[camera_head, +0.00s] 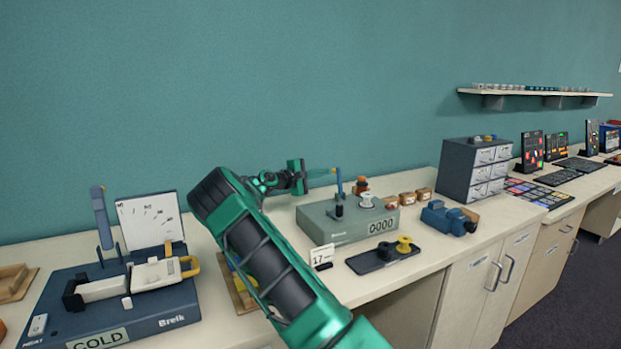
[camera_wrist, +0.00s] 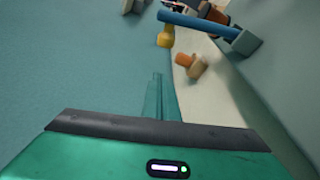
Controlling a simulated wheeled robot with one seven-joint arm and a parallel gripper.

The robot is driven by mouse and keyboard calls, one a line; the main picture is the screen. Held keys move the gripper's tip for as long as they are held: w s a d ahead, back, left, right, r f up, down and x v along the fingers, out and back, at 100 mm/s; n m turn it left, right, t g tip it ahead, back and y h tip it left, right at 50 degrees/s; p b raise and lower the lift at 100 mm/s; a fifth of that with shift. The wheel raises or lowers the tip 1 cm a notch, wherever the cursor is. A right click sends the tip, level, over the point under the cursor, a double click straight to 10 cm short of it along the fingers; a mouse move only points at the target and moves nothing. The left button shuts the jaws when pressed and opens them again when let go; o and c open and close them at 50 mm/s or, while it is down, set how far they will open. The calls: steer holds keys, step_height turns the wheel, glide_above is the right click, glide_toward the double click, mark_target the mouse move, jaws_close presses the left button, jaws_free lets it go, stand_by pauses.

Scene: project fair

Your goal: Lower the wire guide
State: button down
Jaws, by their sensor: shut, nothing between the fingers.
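A grey winder-like box (camera_head: 352,222) with a 0000 counter stands on the counter. A blue upright bar (camera_head: 339,181) rises at its back, and I take this for the wire guide. In the wrist view the blue bar (camera_wrist: 200,23) runs across the top to a grey-blue block (camera_wrist: 245,42). My gripper (camera_head: 328,172) is in the air above the box's back left, with its tip close to the bar's upper part. Its fingers (camera_wrist: 157,78) are together and empty. In the wrist view they point towards the bar, with a visible gap.
A white spool (camera_head: 367,200) and a dark knob stand on the box. A dark tray with a yellow spool (camera_head: 404,244) lies in front. Brown containers (camera_head: 407,198) and a blue device (camera_head: 447,218) are to the right. A sealer-like machine (camera_head: 130,295) is at left.

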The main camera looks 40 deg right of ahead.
steer(key=shift+s+a+r, duration=0.2)
steer(key=shift+s+a, duration=0.05)
steer(key=shift+s, duration=0.35)
steer(key=shift+s+a+r, duration=0.2)
steer(key=shift+s, duration=0.45)
steer(key=shift+s+a+r, duration=0.2)
steer(key=shift+s+a, duration=0.05)
steer(key=shift+s, duration=0.35)
steer(key=shift+a, duration=0.2)
